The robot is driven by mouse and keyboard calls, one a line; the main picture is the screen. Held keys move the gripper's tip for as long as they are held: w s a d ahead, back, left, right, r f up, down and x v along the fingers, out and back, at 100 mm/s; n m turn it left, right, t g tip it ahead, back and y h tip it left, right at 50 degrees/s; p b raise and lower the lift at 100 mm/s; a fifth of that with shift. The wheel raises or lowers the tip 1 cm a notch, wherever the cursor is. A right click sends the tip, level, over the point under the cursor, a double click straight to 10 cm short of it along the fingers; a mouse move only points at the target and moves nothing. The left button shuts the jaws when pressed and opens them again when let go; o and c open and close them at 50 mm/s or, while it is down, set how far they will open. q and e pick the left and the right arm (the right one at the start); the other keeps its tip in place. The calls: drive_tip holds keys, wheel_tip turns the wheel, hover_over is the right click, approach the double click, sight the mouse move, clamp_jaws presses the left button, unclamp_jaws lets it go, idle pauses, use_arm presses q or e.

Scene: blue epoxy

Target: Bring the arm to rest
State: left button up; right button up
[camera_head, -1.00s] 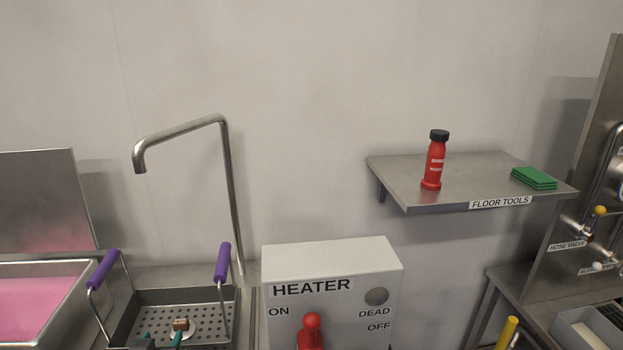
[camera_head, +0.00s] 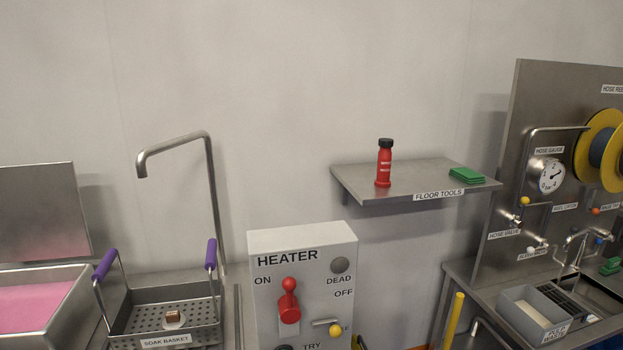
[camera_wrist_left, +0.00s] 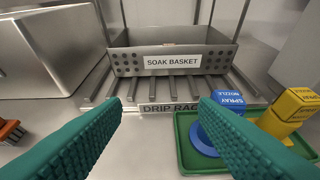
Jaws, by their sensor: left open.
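My left gripper (camera_wrist_left: 160,130) shows in the left wrist view as two teal ridged fingers, wide apart with nothing between them. It is in front of the drip rack (camera_wrist_left: 150,98), which carries the soak basket (camera_wrist_left: 172,61). The fingers look clear of both. The head view shows neither of my grippers. There the soak basket (camera_head: 165,341) has two purple handles and a small brown block on a white disc (camera_head: 173,318) inside.
The heater box (camera_head: 305,290) stands right of the basket. A wall shelf (camera_head: 430,178) holds a red bottle (camera_head: 384,165). A sink unit (camera_head: 600,300) is at right.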

use_arm(q)
drive_tip(key=s+d+f+m+g+h, duration=0.1)
drive_tip(key=s+d+f+g, duration=0.25)
drive_tip(key=s, duration=0.35)
drive_tip(key=s+d+f+m+g+h, duration=0.1)
drive_tip(key=s+d+f+m+g, duration=0.1)
drive_tip(key=s+d, duration=0.4)
drive_tip(key=s+d+f+m+g+h, duration=0.1)
drive_tip(key=s+d+f+g, duration=0.2)
drive_tip(key=s, duration=0.5)
wheel_tip(320, 180, down, 26)
drive_tip(key=s+g, duration=0.1)
drive_tip(key=g, duration=0.1)
drive_tip(key=s+a+f, duration=0.2)
drive_tip(key=s+f, duration=1.3)
drive_tip(key=s, duration=0.1)
drive_tip(key=shift+s+a+f+m+g, duration=0.2)
drive_tip(key=shift+s+f+m+g, duration=0.15)
drive_tip(key=shift+f+m, duration=0.05)
